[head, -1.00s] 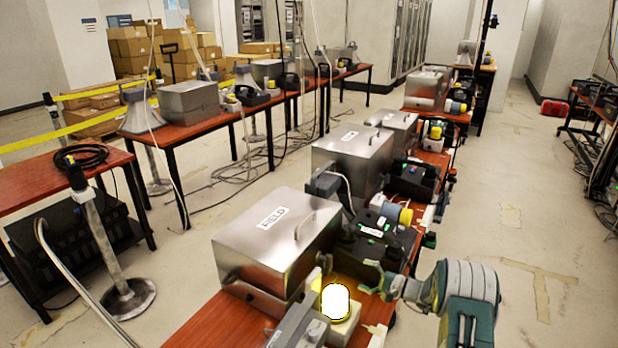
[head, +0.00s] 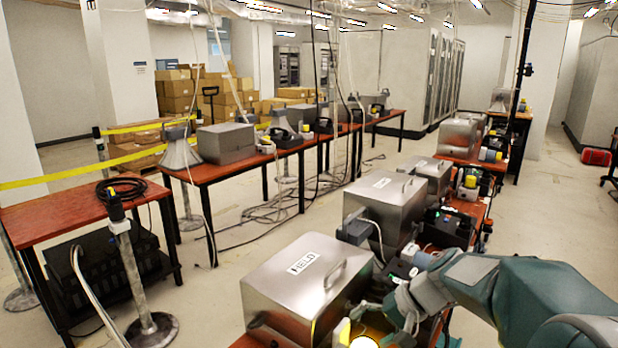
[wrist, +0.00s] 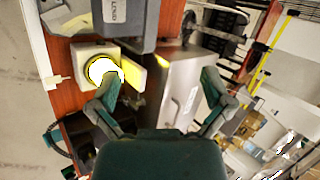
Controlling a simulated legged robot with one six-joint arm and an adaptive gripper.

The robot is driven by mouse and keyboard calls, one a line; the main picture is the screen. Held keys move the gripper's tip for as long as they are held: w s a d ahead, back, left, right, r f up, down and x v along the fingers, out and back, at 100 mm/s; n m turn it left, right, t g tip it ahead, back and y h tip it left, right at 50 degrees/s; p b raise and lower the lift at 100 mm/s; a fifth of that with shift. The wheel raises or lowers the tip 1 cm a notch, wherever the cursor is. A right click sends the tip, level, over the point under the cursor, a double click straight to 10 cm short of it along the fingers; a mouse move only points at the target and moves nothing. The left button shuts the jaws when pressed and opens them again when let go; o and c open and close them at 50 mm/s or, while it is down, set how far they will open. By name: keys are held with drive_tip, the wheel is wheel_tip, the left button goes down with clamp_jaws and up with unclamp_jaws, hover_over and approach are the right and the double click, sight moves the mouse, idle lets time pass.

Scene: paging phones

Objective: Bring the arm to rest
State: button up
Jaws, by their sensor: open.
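My gripper shows in the wrist view (wrist: 160,95) with its two teal fingers spread apart and nothing between them. In the head view my teal arm reaches in from the lower right, and the gripper end is near the glowing lamp. The lit yellow-white lamp (wrist: 103,70) sits on a pale square base (wrist: 85,55), beside the left finger in the wrist view. In the head view the lamp (head: 364,342) is cut off by the bottom edge.
More metal boxes (head: 382,205) and dark devices (head: 447,228) line the red-brown table behind. A second table (head: 200,172) and a stanchion (head: 125,260) stand at left. Open floor lies to the right (head: 560,215). Cardboard boxes (head: 180,90) are stacked at the back.

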drive_tip(key=s+d+r+n+t+h, duration=0.1)
drive_tip(key=s+h, duration=0.3)
drive_tip(key=s, duration=0.6)
drive_tip(key=s+d+r+n+t+h, duration=0.2)
drive_tip(key=s+d+r+h, duration=0.1)
drive_tip(key=s, duration=0.7)
drive_tip(key=shift+s+r+t+h, duration=0.25)
drive_tip(key=shift+t+h, duration=0.15)
drive_tip(key=shift+h, duration=0.1)
